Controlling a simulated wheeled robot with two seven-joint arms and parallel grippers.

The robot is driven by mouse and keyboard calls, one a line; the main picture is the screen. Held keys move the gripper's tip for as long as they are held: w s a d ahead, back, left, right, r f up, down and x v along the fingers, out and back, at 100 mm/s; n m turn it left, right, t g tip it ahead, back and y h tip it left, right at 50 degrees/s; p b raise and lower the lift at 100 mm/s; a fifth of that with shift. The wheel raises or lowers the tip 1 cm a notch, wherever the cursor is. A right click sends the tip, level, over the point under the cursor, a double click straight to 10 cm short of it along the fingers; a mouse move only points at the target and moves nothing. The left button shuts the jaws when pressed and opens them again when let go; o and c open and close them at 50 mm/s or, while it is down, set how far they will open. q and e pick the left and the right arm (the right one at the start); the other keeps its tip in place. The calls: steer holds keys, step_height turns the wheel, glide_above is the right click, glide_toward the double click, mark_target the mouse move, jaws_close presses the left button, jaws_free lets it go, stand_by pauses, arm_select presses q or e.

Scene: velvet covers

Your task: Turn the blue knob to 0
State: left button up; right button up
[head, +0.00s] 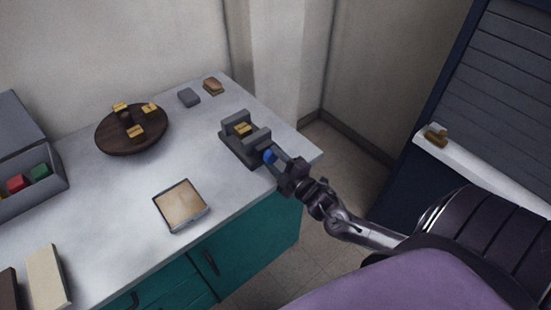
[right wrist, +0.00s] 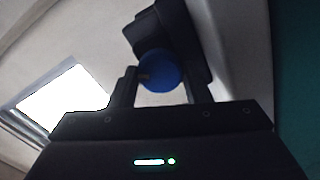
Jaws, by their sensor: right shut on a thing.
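The blue knob (head: 269,156) sits on the front end of a dark grey device (head: 235,144) near the right edge of the counter. In the right wrist view the knob (right wrist: 160,71) is a round blue disc with a small dark mark at its left side. My right gripper (head: 277,160) is at the knob, and its two fingers (right wrist: 160,90) stand on either side of it, shut on it. The gripper hides part of the knob in the head view. I cannot read any number scale. My left gripper is not in view.
On the counter (head: 110,240) are a round brown tray (head: 108,146) with yellow blocks, a square tan-topped tray (head: 181,205), a grey box (head: 40,202) with coloured blocks, and two small blocks at the back. Teal drawers lie below. The counter's middle is mostly clear.

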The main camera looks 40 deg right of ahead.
steer(key=n, duration=0.4)
steer(key=shift+n+p, duration=0.3)
steer(key=shift+p, duration=0.1)
steer(key=shift+f, duration=0.1)
steer(key=o, duration=1)
steer(key=s, duration=0.8)
steer(key=shift+d+b, duration=0.25)
steer(key=shift+b, duration=0.15)
steer(key=shift+w, duration=0.1)
